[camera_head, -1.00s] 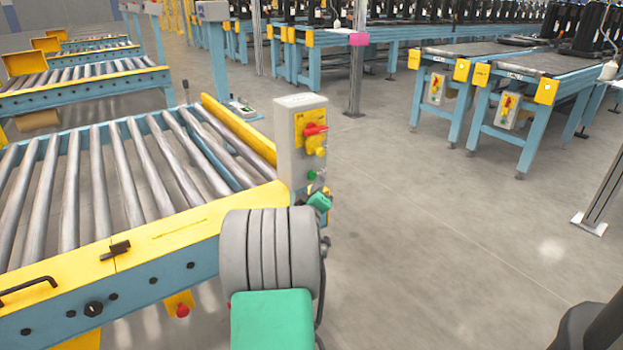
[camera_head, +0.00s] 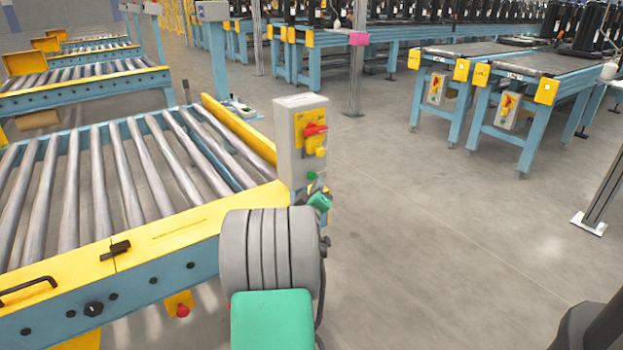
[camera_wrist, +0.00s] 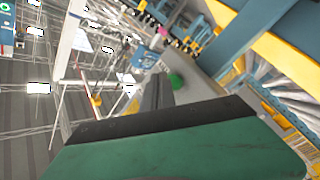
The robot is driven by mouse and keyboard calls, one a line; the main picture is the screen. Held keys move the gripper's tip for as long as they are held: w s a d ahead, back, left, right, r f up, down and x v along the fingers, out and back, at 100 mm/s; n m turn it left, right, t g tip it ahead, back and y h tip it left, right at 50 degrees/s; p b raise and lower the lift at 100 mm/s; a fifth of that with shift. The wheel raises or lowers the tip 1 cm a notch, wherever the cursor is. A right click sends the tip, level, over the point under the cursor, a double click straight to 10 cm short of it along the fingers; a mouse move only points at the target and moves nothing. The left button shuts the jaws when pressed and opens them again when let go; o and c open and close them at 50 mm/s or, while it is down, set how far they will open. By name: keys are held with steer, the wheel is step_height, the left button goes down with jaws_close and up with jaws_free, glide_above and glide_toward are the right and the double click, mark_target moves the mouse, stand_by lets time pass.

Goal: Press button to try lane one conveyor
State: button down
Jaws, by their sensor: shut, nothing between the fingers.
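A grey control box (camera_head: 288,150) stands at the conveyor's near right corner. Its front has a yellow plate with a red rotary handle (camera_head: 316,130). A green round button also shows in the wrist view (camera_wrist: 176,81), just beyond the grey fingers. My gripper (camera_head: 318,188) is shut and empty, just below and in front of the lower green button. I cannot tell whether it touches. My arm hides part of the gripper.
The roller conveyor (camera_head: 150,235) with its yellow and blue frame lies left of the box, close to my arm. More conveyors with similar boxes (camera_head: 508,110) stand at the back right. A grey post (camera_head: 357,75) stands behind.

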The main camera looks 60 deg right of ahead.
steer(key=shift+w+d, duration=0.1)
steer(key=shift+w+d, duration=0.1)
steer(key=shift+w, duration=0.05)
steer(key=shift+w+d+b, duration=0.25)
steer(key=shift+w+b, duration=0.2)
steer(key=shift+b, duration=0.05)
stand_by(0.7)
steer(key=shift+s+r, duration=0.1)
steer(key=shift+s+a+p, duration=0.35)
steer(key=shift+s+a, duration=0.1)
steer(key=shift+s, duration=0.25)
steer(key=s+p, duration=0.1)
steer(key=s+a+p, duration=0.1)
steer(key=s, duration=0.1)
steer(key=s+a, duration=0.1)
steer(key=shift+s+a+p, duration=0.15)
steer(key=shift+s+p, duration=0.1)
steer(key=shift+p, duration=0.15)
